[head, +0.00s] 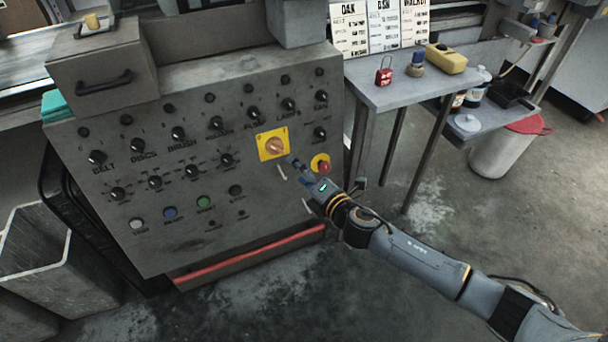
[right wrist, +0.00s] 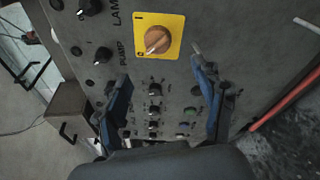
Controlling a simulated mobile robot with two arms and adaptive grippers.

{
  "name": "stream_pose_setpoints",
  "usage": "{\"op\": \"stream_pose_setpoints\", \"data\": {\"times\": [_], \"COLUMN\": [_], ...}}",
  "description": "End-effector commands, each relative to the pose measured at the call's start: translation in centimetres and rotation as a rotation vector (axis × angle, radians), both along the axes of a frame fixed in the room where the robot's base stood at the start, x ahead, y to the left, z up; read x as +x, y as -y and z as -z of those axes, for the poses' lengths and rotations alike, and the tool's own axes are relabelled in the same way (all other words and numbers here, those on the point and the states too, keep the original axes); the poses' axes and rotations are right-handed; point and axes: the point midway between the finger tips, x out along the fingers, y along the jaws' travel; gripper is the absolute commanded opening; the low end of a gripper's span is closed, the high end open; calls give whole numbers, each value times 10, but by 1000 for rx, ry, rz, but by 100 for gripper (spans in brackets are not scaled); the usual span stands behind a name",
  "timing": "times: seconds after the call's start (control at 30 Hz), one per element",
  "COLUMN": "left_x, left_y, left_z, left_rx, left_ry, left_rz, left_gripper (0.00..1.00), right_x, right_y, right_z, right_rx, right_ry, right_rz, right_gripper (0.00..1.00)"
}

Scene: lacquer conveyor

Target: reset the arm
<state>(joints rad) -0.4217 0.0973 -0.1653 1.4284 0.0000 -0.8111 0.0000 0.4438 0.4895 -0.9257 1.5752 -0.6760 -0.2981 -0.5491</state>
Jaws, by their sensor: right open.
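My right gripper (head: 296,172) is in front of the grey control panel (head: 130,240), just below and right of the rotary switch (head: 274,146) on its yellow plate. In the right wrist view my gripper (right wrist: 160,95) has its two blue-grey fingers spread wide with nothing between them. There the orange-brown rotary switch (right wrist: 157,40) sits beyond the fingertips, apart from them, its white mark pointing down left toward the 0. My right arm (head: 430,262) reaches in from the lower right. My left gripper is not in view.
A red button (head: 323,167) on a yellow ring is close to the right of my gripper. A side table (head: 400,93) with a red padlock (head: 384,72) and a yellow container (head: 446,59) stands at the right. A bin (head: 503,150) is beyond.

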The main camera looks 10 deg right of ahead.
Motion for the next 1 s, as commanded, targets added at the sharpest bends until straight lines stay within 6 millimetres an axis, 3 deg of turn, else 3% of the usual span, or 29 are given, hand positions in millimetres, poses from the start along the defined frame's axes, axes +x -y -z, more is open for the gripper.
{"op": "stream_pose_setpoints", "data": {"times": [0.2, 0.77, 0.87, 1.0], "left_x": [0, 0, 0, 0], "left_y": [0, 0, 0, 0], "left_z": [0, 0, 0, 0], "left_rx": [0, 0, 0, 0], "left_ry": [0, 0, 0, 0], "left_rz": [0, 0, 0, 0], "left_gripper": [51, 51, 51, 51], "right_x": [-12, -13, -18, -45], "right_y": [7, 9, 20, 57], "right_z": [-2, 3, 29, 105], "right_rx": [0, 19, 113, 368], "right_ry": [0, -21, -124, -405], "right_rz": [1, 17, 101, 361], "right_gripper": [69, 69, 69, 69]}}
